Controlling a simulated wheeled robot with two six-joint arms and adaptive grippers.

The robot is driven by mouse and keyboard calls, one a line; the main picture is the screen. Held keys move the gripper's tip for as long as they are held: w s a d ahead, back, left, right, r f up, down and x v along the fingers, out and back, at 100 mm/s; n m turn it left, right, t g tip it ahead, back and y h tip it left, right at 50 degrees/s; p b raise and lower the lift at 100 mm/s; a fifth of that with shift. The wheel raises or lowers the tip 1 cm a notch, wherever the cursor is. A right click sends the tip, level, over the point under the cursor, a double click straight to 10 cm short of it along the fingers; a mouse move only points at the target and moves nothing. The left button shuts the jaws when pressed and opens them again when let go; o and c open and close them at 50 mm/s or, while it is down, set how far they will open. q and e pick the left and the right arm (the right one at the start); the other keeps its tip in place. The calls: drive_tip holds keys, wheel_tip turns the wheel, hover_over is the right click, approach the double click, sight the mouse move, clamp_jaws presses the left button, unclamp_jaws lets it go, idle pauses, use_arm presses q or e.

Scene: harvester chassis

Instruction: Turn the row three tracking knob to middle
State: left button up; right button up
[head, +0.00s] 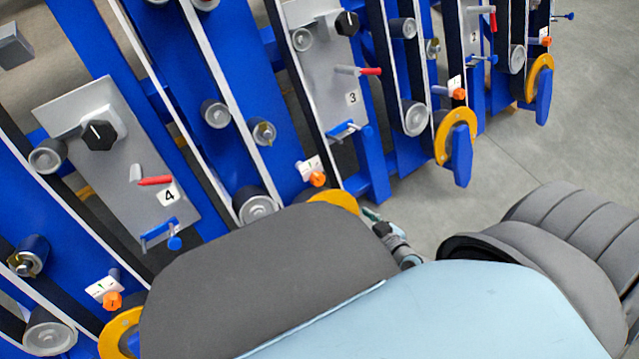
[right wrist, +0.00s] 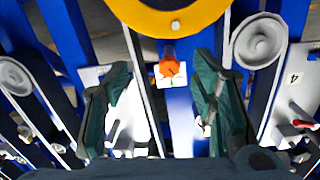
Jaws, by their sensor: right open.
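An orange knob (head: 317,179) on a small white plate sits low on the blue frame, between the panel marked 4 and the panel marked 3 (head: 352,98). What seems to be the same knob (right wrist: 169,68) shows in the right wrist view, below a yellow ring and between my fingers. My right gripper (right wrist: 162,64) is open, with a dark green finger on either side of the knob in the picture. I cannot tell whether they touch it. In the head view only a small part of this gripper (head: 373,217) shows past my arm. My left gripper is not in view.
The panel marked 4 (head: 168,196) carries a black knob and red and blue levers. Similar orange knobs (head: 458,93) sit on neighbouring rows. A yellow ring (right wrist: 172,18) and a grey roller (right wrist: 259,40) are close to my right gripper. Open floor (head: 580,120) lies at the right.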

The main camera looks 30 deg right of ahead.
drive_tip(key=w+r+t+b, duration=0.2)
drive_tip(key=w, duration=0.1)
approach(320, 180)
drive_tip(key=x, duration=0.4)
drive_tip(key=shift+w, duration=0.15)
drive_tip(key=b+x, duration=0.1)
drive_tip(key=x, duration=0.3)
drive_tip(key=shift+w+f+b, duration=0.25)
drive_tip(key=shift+b, duration=0.05)
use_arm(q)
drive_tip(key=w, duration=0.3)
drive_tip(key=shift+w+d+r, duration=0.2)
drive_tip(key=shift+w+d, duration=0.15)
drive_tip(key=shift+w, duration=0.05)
use_arm(e)
drive_tip(key=shift+w+a+f, duration=0.1)
drive_tip(key=shift+w, duration=0.25)
drive_tip(key=c, duration=1.1)
drive_tip(key=shift+c, duration=0.2)
